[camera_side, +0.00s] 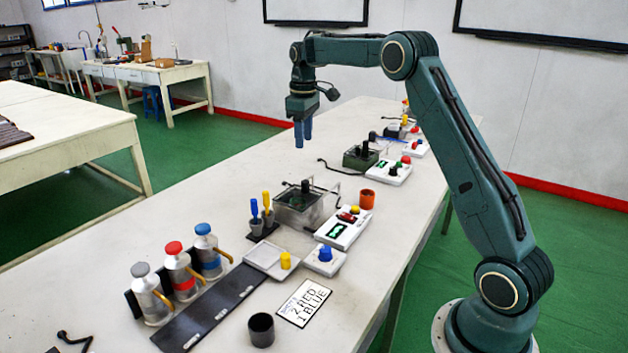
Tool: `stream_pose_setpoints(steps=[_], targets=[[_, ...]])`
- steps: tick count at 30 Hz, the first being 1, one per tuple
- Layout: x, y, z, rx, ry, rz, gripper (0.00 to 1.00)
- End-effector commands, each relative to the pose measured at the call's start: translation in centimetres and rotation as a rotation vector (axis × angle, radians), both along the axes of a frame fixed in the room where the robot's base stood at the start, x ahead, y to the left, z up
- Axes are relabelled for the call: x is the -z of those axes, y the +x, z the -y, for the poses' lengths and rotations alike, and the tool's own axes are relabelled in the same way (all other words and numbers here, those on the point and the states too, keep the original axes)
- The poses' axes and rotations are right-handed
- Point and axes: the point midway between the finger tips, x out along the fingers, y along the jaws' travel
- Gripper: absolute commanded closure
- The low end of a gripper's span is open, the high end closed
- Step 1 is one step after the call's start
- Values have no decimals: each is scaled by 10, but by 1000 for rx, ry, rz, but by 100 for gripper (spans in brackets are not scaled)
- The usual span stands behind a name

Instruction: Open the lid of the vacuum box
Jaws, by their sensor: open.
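A clear-walled box (288,217) with a dark top and a black knob (305,186) stands mid-table; it looks like the vacuum box, and its lid appears closed. A smaller dark green box (355,162) with a black knob stands farther back; I cannot tell for certain which of the two is the vacuum box. My gripper (303,146) hangs with its blue fingers pointing down, in the air above the table. It is open and empty, and appears apart from both boxes.
White control units (342,230) and an orange cup (367,199) stand right of the clear box. Blue and yellow handled tools (260,213) stand at its left. Several capped bottles (178,268), a scale (270,260), a black cup (261,330) and a written card (304,302) are nearer.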

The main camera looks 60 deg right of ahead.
Motion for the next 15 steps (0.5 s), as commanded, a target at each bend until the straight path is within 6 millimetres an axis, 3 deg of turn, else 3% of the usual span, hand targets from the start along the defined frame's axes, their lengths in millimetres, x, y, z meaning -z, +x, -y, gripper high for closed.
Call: stream_pose_setpoints(steps=[15], targets=[[14,4,9,-6,5,-13,57]])
